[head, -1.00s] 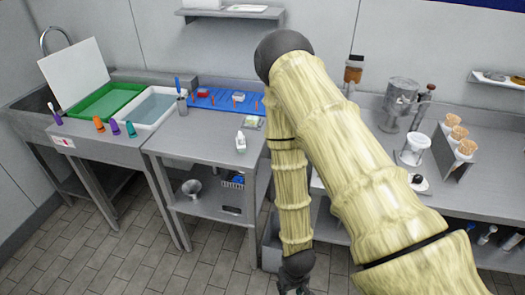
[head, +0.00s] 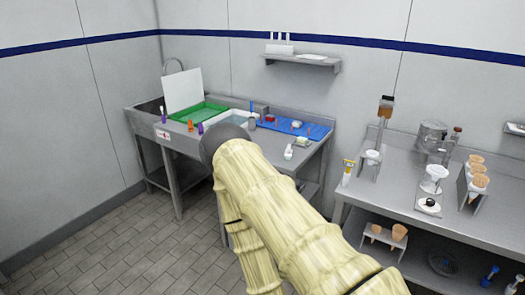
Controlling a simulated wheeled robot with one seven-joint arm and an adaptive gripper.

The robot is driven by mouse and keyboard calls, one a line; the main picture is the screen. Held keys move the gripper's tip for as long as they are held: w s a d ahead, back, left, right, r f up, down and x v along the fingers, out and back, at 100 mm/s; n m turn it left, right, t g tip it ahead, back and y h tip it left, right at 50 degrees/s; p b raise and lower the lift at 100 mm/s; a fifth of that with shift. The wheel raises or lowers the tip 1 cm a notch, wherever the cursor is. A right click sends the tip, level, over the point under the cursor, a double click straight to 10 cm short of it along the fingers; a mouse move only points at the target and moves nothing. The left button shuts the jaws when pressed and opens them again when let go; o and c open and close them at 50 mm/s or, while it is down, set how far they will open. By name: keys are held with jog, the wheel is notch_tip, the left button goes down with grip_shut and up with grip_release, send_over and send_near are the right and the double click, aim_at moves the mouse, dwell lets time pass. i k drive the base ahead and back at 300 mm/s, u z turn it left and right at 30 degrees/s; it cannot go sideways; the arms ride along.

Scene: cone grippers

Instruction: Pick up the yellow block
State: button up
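No clear yellow block can be made out. A small flat pale-yellow piece (head: 303,141) lies on the left-hand table beside a white bottle (head: 289,152); it is too small to identify surely. A small upright yellow-and-white item (head: 347,171) stands at the left end of the right-hand counter; I cannot tell what it is. My arm, in a pale bamboo-like cover, fills the lower middle of the head view. My gripper is below or behind it, out of sight.
A blue tray (head: 291,125) and a green tray (head: 200,112) sit on the left-hand tables. The right-hand counter (head: 405,180) holds cones in a stand (head: 476,180) and a metal machine (head: 431,136). A gap separates the tables. The tiled floor (head: 110,245) at left is clear.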

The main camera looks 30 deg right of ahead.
aim_at(304, 140)
jog(key=z, duration=1.2)
jog(key=i, duration=1.5)
jog(key=u, duration=0.2)
